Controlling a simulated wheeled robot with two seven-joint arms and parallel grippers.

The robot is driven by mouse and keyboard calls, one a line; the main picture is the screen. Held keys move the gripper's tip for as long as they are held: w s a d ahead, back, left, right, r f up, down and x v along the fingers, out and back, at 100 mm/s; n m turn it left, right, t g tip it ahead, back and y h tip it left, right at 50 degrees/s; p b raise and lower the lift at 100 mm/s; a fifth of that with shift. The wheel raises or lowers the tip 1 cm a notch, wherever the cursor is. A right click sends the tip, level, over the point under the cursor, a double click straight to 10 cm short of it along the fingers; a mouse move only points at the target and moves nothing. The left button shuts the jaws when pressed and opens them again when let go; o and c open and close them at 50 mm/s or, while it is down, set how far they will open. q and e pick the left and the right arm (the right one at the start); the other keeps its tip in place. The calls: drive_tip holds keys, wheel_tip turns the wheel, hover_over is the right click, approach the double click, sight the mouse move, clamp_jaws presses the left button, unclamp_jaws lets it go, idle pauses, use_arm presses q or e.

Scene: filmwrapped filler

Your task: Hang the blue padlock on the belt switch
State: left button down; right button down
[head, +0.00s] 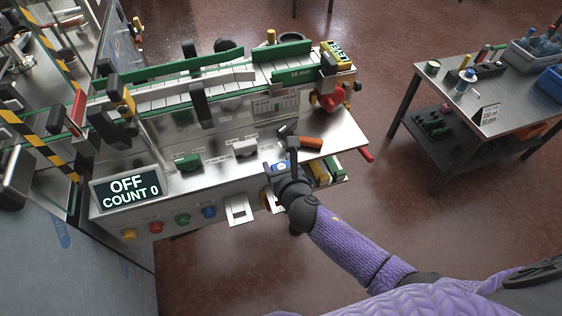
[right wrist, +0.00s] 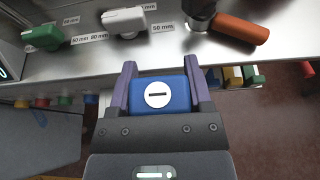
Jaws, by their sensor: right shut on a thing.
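My right gripper (head: 280,168) is shut on the blue padlock (right wrist: 158,94), whose blue body and white slotted disc show between the purple-lined fingers in the right wrist view. The padlock also shows small in the head view (head: 281,166), just at the machine's front edge. Its shackle is hidden. On the machine's front panel, a white switch plate (head: 237,209) sits left of my right gripper. A second plate is partly hidden behind the gripper. I cannot tell for sure which one is the belt switch. My left gripper is not in view.
A display (head: 127,188) reads OFF, COUNT 0. Colored blocks (head: 322,172) hang right of the gripper. A side table (head: 500,97) stands at right.

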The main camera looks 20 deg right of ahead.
wheel_tip(320, 180, down, 6)
drive_tip(key=b, duration=0.5)
drive_tip(key=shift+r, duration=0.15)
drive_tip(key=shift+f+b, duration=0.35)
drive_tip(key=shift+b, duration=0.05)
wheel_tip(320, 180, down, 2)
drive_tip(key=shift+f+b, duration=0.25)
drive_tip(key=shift+b, duration=0.85)
drive_tip(key=shift+f+b, duration=0.3)
drive_tip(key=shift+f, duration=0.05)
drive_tip(key=shift+f, duration=0.2)
drive_tip(key=shift+f, duration=0.1)
